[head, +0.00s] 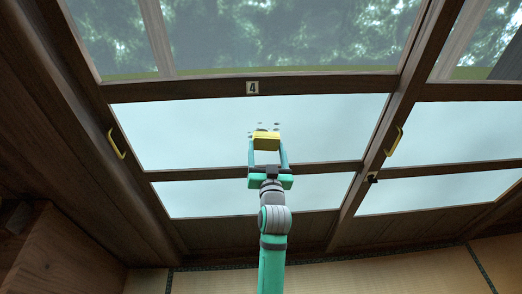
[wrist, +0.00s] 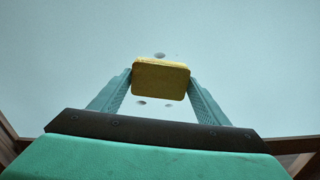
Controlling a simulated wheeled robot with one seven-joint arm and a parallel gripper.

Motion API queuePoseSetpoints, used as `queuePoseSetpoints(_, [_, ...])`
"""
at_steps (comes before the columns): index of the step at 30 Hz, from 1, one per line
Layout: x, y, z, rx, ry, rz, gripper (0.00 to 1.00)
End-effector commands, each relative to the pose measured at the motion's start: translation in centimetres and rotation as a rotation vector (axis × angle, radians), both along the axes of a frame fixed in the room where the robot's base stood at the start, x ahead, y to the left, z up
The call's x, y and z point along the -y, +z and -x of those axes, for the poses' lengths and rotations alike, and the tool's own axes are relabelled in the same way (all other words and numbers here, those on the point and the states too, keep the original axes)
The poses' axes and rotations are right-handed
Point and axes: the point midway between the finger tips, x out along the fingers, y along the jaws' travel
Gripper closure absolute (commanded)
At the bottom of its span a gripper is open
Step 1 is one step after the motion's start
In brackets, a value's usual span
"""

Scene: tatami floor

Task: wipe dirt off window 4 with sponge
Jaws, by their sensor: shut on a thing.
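Window 4 (head: 190,131) is a wood-framed pane with a small "4" plate (head: 252,88) on the rail above its frosted glass. My gripper (head: 267,148) is shut on a yellow sponge (head: 266,141), in front of the glass near the middle of the pane. In the wrist view the sponge (wrist: 160,80) sits between the two teal fingertips. Small dark dirt spots (head: 263,125) show on the glass just above the sponge. In the wrist view, dirt spots (wrist: 141,102) also show around the sponge. I cannot tell whether the sponge touches the glass; it hides part of the pane.
A yellow handle (head: 116,143) is on the left frame and another (head: 394,141) on the right post. A dark latch (head: 372,177) sits lower on that post. A wooden piece of furniture (head: 55,250) stands at lower left. Tatami floor (head: 400,275) shows at the bottom right.

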Motion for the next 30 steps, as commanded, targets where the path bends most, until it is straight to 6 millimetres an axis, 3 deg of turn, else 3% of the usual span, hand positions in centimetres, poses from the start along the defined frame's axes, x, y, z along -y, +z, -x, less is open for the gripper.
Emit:
queuePoseSetpoints(21, [4.4, -0.1, 0.1, -0.001, -0.007, 0.001, 0.49])
queuePoseSetpoints(30, [4.9, 0.3, 0.1, 0.001, -0.004, 0.001, 0.49])
